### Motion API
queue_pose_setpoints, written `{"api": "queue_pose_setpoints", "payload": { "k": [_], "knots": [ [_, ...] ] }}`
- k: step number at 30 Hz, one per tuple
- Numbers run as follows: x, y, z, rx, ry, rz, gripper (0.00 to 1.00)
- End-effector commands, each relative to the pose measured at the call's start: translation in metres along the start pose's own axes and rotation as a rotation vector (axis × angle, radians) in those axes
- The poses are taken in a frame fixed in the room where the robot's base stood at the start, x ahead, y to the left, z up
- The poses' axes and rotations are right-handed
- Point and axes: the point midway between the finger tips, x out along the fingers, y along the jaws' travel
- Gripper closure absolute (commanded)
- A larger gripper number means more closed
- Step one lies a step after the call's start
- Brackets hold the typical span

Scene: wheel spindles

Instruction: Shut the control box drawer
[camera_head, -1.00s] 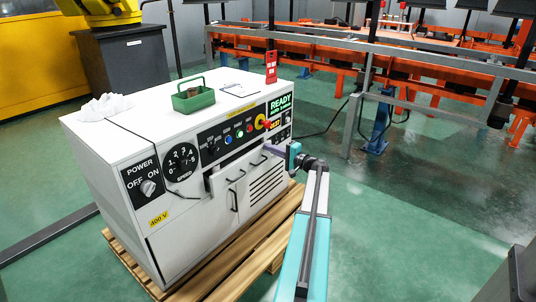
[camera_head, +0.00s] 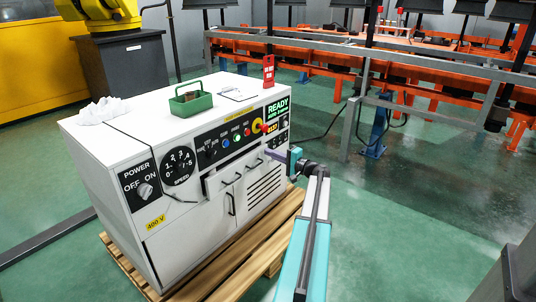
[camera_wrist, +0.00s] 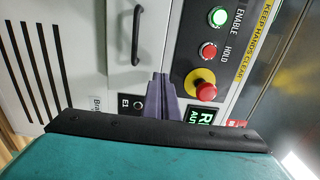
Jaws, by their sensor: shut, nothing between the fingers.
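The white control box (camera_head: 180,232) stands on a wooden pallet in the head view. Its drawer (camera_head: 234,172) is the wide white front below the black control panel. My gripper (camera_head: 272,154) is at the drawer's right end, below the panel. In the wrist view my gripper (camera_wrist: 161,76) has its purple fingers together and empty, pointing at the box face beside a dark bar handle (camera_wrist: 137,35). Contact cannot be told.
A green tray (camera_head: 191,102), a white cloth (camera_head: 103,111) and a clipboard (camera_head: 237,93) lie on the box top. A red emergency button (camera_wrist: 206,91) is close right of my fingers in the wrist view. The pallet (camera_head: 243,262) juts out in front. Green floor lies open at right.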

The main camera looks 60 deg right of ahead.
Motion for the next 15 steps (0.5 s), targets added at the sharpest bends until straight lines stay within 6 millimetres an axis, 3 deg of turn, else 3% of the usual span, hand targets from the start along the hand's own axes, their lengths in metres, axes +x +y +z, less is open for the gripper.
{"api": "queue_pose_setpoints", "payload": {
  "k": [15],
  "knots": [
    [-0.077, -0.002, 0.004, 0.0, -0.002, 0.0, 1.0]
  ]
}}
